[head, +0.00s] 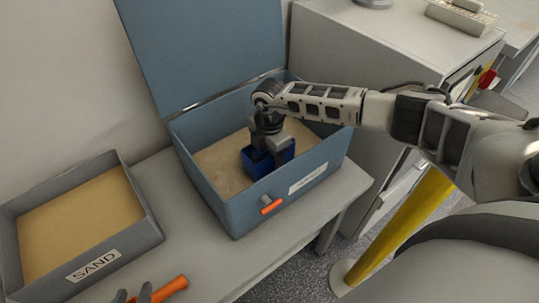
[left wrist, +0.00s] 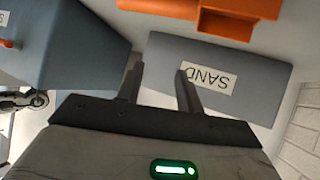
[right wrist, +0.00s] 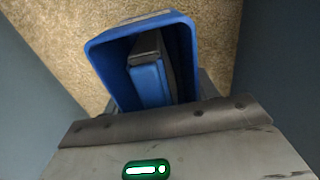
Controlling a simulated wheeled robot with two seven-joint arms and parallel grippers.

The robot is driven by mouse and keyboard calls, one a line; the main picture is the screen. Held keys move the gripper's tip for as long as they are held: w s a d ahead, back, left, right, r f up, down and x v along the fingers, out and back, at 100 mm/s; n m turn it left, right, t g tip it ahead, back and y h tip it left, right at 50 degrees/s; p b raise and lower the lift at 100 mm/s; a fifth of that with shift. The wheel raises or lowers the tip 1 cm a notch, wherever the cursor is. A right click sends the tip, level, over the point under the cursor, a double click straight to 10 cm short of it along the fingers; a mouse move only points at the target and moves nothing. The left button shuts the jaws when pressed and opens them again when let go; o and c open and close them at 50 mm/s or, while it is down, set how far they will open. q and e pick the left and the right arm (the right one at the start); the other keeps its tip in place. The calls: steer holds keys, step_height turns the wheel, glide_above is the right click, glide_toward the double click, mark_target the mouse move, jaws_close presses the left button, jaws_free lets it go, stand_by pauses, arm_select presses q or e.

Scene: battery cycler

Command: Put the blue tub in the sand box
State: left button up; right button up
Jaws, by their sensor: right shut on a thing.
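The blue tub (head: 258,163) is inside the blue-grey lidded box (head: 238,212), low over its sand bed (head: 215,165). My right gripper (head: 272,147) reaches down into this box and is shut on the tub's wall. In the right wrist view the tub (right wrist: 112,60) is open-topped, with one finger inside it and sand around it. I cannot tell whether its base touches the sand. My left gripper (head: 138,297) is open and empty at the bottom of the head view; its parted fingers (left wrist: 160,85) show in the left wrist view.
The box's lid (head: 205,45) stands open at the back. A grey tray labelled SAND (head: 135,235) sits on the bench (head: 245,262) at left. An orange tool (head: 171,288) lies by my left gripper. A grey cabinet (head: 385,45) and yellow post (head: 405,225) are at right.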

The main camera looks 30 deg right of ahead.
arm_select(q)
steer(key=shift+f, duration=0.1)
arm_select(e)
steer(key=shift+f, duration=0.1)
steer(key=o, duration=1.2)
steer(key=shift+f, duration=0.1)
step_height(320, 180, up, 12)
steer(key=p, duration=1.1)
steer(key=shift+r, duration=0.25)
arm_select(q)
steer(key=shift+m+g+y, duration=0.3)
steer(key=shift+g+y, duration=0.1)
steer(key=shift+y, duration=0.1)
steer(key=r, duration=0.1)
steer(key=a+r, duration=0.1)
steer(key=r, duration=0.1)
steer(key=s+a+r, duration=0.1)
steer(key=shift+r, duration=0.2)
